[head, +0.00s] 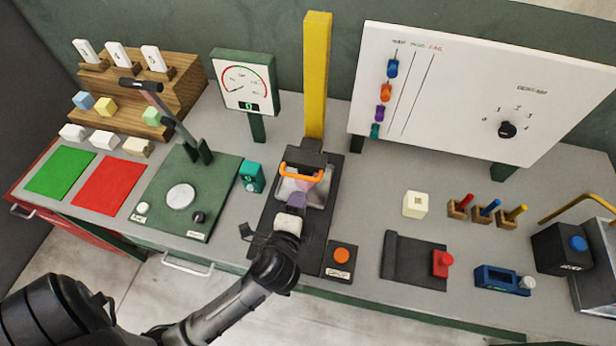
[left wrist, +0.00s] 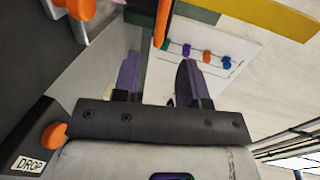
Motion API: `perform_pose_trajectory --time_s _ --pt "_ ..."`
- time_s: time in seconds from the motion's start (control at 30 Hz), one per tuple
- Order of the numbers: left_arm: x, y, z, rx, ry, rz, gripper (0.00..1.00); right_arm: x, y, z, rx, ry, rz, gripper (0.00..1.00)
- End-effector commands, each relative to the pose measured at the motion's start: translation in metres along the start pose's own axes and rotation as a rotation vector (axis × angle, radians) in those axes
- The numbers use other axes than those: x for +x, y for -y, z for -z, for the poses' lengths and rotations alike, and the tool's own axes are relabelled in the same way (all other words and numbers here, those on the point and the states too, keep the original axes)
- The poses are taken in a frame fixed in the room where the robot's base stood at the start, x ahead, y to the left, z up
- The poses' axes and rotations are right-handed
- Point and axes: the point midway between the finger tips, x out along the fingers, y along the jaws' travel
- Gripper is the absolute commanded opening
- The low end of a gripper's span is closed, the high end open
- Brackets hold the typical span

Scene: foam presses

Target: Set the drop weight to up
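The drop press is a yellow column (head: 316,75) on a black base (head: 325,225). An orange handle (head: 303,170) sits low in front of the column, over a pale, partly see-through part; I cannot tell clearly which part is the weight. My left gripper (head: 297,201) is just in front of and below this handle, and its hand hides part of the base. In the left wrist view its two purple fingers (left wrist: 161,82) stand apart with nothing between them. The orange bar (left wrist: 162,22) shows beyond the fingertips, apart from them. My right gripper is not in view.
An orange DROP button (head: 341,256) stands right of the base and shows in the left wrist view (left wrist: 54,136). A teal block (head: 251,177) and green press (head: 190,190) are left. A white board (head: 470,95) stands behind right; a cream cube (head: 415,204) lies before it.

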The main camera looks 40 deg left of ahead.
Motion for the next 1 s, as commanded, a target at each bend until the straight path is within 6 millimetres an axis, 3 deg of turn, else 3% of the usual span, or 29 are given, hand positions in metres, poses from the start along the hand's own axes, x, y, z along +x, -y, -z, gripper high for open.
perform_pose_trajectory --time_s 0.2,0.5,1.0 --pt "0.042 0.0 -0.001 0.0 0.002 0.001 0.39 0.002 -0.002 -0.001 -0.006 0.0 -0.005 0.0" --pt "0.081 -0.001 0.0 -0.002 0.001 -0.001 0.39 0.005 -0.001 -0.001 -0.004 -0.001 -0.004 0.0" --pt "0.094 0.0 -0.001 -0.003 0.001 -0.001 0.39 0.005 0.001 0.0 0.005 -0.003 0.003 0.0"
